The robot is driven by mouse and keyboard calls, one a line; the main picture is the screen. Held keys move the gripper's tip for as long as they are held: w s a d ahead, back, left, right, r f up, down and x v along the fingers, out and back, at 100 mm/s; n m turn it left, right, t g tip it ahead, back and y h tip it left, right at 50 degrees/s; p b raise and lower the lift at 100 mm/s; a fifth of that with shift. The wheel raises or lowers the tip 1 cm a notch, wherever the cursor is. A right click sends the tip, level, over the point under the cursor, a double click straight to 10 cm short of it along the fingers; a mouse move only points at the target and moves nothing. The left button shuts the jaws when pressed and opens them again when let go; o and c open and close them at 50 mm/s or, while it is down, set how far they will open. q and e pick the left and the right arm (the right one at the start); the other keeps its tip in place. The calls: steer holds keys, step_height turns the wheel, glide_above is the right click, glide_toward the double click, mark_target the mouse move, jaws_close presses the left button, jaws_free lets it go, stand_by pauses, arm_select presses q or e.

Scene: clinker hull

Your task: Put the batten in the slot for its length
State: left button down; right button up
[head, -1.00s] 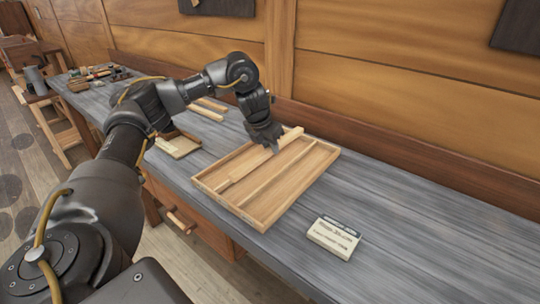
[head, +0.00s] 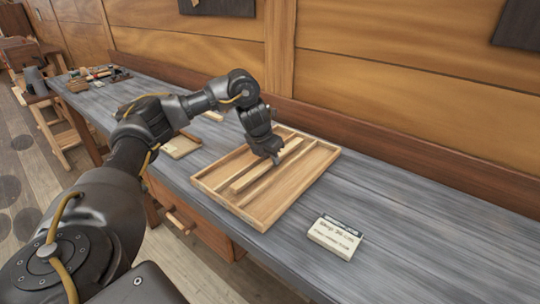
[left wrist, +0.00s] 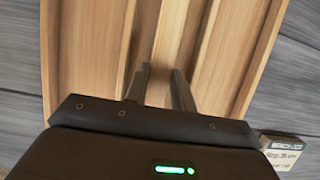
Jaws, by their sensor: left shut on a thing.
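A light wooden batten (head: 250,178) runs lengthwise over the middle of the slotted wooden tray (head: 262,222). My left gripper (head: 276,158) is shut on it, nearer its far end. In the left wrist view the two fingers (left wrist: 160,88) stand either side of the batten (left wrist: 171,45), which lies about parallel to the tray's dividers. The batten is within the tray's outline; I cannot tell whether it rests on the slot floor or is a little above it. My right gripper is not in view.
A small pale sign block (head: 335,236) stands on the grey bench (head: 410,225) right of the tray; its print is hard to read. A small shallow box (head: 181,146) lies left of the tray. Tools (head: 95,73) lie at the far left. The bench to the right is clear.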

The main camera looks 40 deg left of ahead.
arm_select(q)
steer(key=c, duration=1.2)
jaws_free()
steer(key=shift+o, duration=0.2)
steer(key=shift+r, duration=0.1)
steer(key=shift+r, duration=0.25)
steer(key=p+v, duration=0.4)
steer(key=v, duration=0.8)
steer(key=shift+r+p, duration=0.3)
steer(key=shift+p, duration=0.1)
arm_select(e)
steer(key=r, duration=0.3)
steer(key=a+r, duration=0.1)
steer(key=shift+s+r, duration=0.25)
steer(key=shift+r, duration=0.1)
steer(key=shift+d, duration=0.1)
